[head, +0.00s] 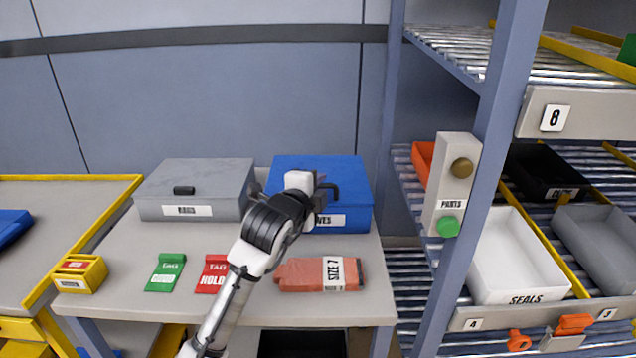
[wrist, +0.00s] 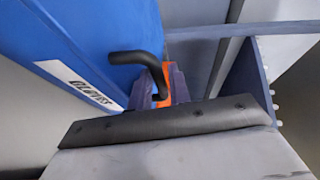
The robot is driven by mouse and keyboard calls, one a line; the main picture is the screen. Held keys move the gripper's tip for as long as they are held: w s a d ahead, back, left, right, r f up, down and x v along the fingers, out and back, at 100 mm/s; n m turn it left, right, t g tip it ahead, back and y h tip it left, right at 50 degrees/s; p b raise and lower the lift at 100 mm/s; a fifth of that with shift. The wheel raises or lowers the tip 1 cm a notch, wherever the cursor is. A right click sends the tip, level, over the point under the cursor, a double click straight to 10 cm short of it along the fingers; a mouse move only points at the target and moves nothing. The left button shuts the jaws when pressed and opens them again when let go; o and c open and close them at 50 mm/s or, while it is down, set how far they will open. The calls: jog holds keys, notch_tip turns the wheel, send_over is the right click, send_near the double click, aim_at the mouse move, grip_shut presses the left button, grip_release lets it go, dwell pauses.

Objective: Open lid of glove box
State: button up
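The glove box (head: 350,210) is a blue box with a white label, partly hidden by my arm, at the back of the table. Its lid (head: 300,163) looks shut. In the wrist view the blue glove box (wrist: 85,30) fills the upper left, with its label tilted. A black bent handle (wrist: 138,60) stands out from it and reaches my gripper (wrist: 160,88), where purple and orange finger parts show. My gripper (head: 318,190) is over the box's front in the head view. I cannot tell whether the fingers are closed around the handle or only beside it.
A grey lidded box (head: 225,180) stands left of the glove box. A shelf post (head: 480,180) and a parts box (head: 452,185) stand at the right.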

grip_shut()
jog(key=shift+r, duration=0.1)
dwell(0.3)
